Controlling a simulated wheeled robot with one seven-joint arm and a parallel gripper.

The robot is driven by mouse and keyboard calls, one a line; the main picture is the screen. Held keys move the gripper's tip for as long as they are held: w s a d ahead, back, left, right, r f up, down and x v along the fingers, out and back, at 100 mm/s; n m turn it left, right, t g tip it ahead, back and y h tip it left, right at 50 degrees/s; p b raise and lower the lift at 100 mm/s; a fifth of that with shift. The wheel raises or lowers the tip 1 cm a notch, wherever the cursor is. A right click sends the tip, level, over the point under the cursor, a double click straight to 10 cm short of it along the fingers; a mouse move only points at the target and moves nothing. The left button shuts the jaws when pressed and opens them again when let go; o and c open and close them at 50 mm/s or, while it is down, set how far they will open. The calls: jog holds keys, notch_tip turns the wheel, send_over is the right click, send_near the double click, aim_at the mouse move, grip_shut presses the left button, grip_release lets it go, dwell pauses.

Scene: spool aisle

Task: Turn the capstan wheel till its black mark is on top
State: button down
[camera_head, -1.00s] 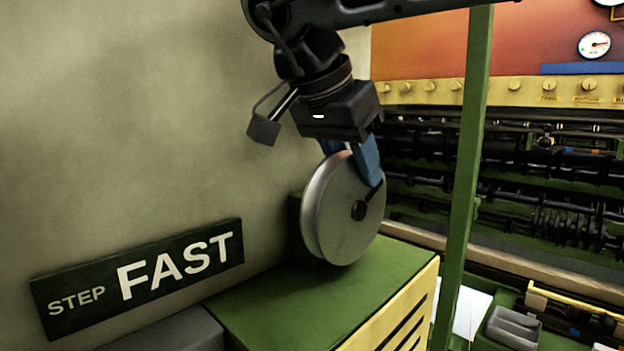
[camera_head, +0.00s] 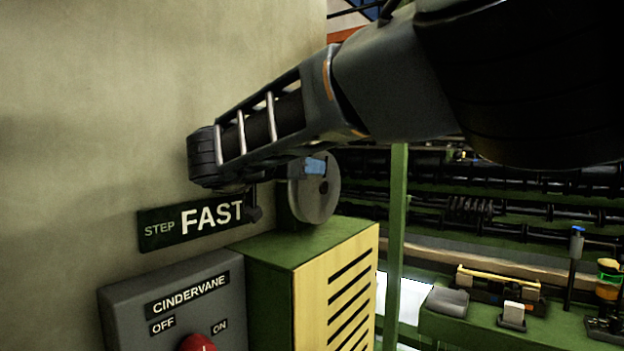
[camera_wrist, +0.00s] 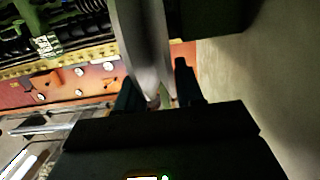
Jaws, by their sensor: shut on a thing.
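The capstan wheel (camera_head: 318,203) is a grey metal disc with a dark hub, standing upright on its edge against the wall, above the green cabinet top. My gripper (camera_head: 315,166) is at the wheel's upper rim, its blue finger lying across the face. In the wrist view the wheel (camera_wrist: 145,40) shows edge-on and runs down between the dark fingers of my gripper (camera_wrist: 158,95), which is shut on the rim. I cannot make out the black mark now; the finger and arm cover part of the upper wheel.
A green cabinet (camera_head: 290,245) with a yellow slatted front stands below the wheel. The "STEP FAST" sign (camera_head: 160,236) is on the wall to the left. A grey switch box (camera_head: 130,310) with a red knob (camera_head: 197,343) is lower left. A green post (camera_head: 397,200) stands right.

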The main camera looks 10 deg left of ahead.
jog(key=shift+s+a+f+t+b, duration=0.1)
jog(key=shift+s+f+t+b, duration=0.25)
jog(key=shift+t+b, duration=0.45)
jog(key=c, duration=0.8)
grip_release()
jog(key=b+v, duration=0.1)
jog(key=v, duration=0.6)
jog(key=shift+s+a+f+b, duration=0.15)
jog(key=shift+s+a+b, duration=0.15)
jog(key=shift+b, duration=0.1)
